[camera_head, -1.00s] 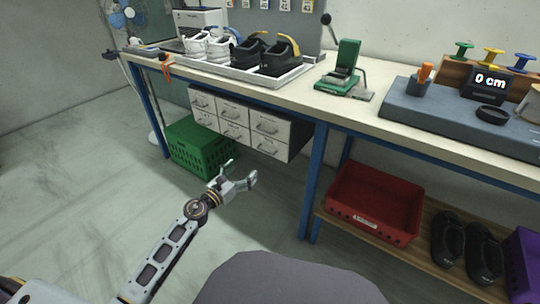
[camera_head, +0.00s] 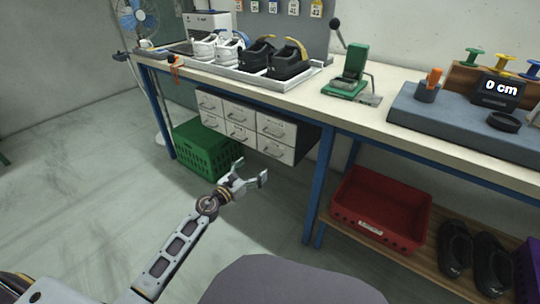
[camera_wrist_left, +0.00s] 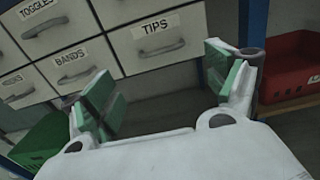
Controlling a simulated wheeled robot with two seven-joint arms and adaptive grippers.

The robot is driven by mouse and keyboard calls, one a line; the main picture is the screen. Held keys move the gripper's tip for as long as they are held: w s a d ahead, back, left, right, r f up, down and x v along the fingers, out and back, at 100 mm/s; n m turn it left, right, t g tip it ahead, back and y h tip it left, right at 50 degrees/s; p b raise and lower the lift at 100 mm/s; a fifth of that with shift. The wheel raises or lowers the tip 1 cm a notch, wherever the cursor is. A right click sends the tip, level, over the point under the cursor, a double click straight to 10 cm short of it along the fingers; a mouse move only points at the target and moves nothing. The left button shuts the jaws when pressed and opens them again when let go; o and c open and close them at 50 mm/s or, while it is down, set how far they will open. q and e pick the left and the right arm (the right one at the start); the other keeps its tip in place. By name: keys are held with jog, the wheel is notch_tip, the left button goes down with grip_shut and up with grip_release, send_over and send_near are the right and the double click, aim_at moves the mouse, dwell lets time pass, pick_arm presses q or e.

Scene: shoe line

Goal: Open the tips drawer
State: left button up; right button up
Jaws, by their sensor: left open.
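The tips drawer (camera_head: 276,150) is the bottom right one of a white drawer unit under the bench. In the left wrist view the drawer (camera_wrist_left: 190,27) carries a TIPS label and a grey bar handle (camera_wrist_left: 163,48). It looks closed, its front level with its neighbours. My left gripper (camera_head: 252,171) is open and empty, in front of and below the unit. In the left wrist view its green-padded fingers (camera_wrist_left: 163,88) are spread below the handle, apart from it. My right gripper is not in view.
The bands drawer (camera_wrist_left: 78,68) is left of the tips drawer. A blue bench leg (camera_head: 319,185) stands right of the unit. A green crate (camera_head: 206,150) is on the floor at left, and a red bin (camera_head: 380,208) is on the lower shelf. Floor in front is clear.

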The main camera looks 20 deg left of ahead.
aim_at(270, 154)
pick_arm(q)
jog(key=shift+b+x, duration=0.75)
jog(key=shift+x, duration=4.95)
jog(key=shift+f, duration=0.1)
grip_shut()
